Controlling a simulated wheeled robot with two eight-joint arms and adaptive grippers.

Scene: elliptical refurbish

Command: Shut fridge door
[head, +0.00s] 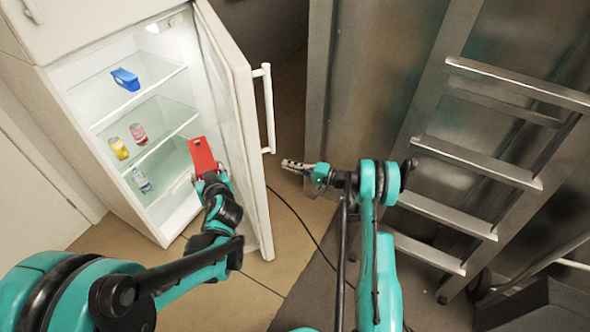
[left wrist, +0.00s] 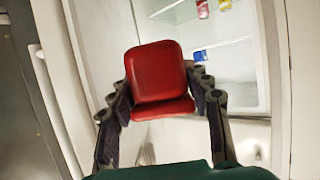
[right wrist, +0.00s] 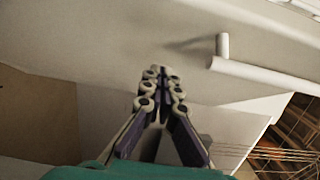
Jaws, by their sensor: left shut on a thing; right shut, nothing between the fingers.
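The fridge (head: 150,110) stands at the left with its door (head: 240,130) open to the right. The door's white bar handle (head: 268,108) is on its outer face; in the right wrist view the handle (right wrist: 250,72) shows at the upper right. My left gripper (head: 204,172) is shut on a red box (head: 202,155) in front of the shelves, inside the door's opening; the left wrist view shows the red box (left wrist: 157,75) between the fingers. My right gripper (head: 292,165) is shut and empty, to the right of the handle's lower end and apart from it.
A blue item (head: 126,79) lies on the upper shelf. A yellow can (head: 118,147), a red can (head: 139,134) and a clear bottle (head: 141,180) stand lower. A metal ladder (head: 480,160) is at the right. A dark cable (head: 310,232) lies on the floor.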

